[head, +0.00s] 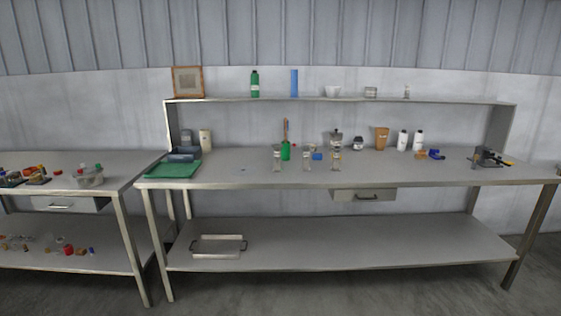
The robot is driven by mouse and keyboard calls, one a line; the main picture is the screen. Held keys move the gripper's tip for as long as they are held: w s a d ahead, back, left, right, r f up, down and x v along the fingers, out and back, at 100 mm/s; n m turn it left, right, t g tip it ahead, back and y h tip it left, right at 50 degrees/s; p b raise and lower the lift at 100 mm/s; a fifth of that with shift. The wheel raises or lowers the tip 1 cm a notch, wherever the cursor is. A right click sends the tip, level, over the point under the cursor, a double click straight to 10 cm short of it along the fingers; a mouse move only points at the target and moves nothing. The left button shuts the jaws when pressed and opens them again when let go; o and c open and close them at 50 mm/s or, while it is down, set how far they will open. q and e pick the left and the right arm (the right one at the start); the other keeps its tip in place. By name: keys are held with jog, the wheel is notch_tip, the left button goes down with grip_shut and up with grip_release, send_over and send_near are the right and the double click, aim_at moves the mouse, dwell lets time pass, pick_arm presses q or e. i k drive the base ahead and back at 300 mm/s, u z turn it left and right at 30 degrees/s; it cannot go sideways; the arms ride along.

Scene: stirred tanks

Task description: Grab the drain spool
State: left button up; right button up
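I cannot tell for sure which object is the drain spool; the items on the long workbench (370,174) are small in the head view. A blue item (436,154) lies on the right part of the bench top beside a small orange-brown item (421,155). A small blue piece (317,156) sits mid-bench among several clear glass vessels (335,160). A green bottle-like item (286,150) with a brown upright part stands just left of these. Neither of my grippers is in view.
A green mat (173,170) lies at the bench's left end. A dark vise-like tool (488,157) stands at the right end. A metal tray (217,246) is on the lower shelf. A second table (120,172) with small parts stands left. The front bench top is mostly clear.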

aim_at(277, 169)
jog(key=z, duration=0.6)
jog(key=i, duration=0.65)
jog(key=z, duration=0.8)
jog(key=i, duration=1.8)
jog(key=u, duration=0.85)
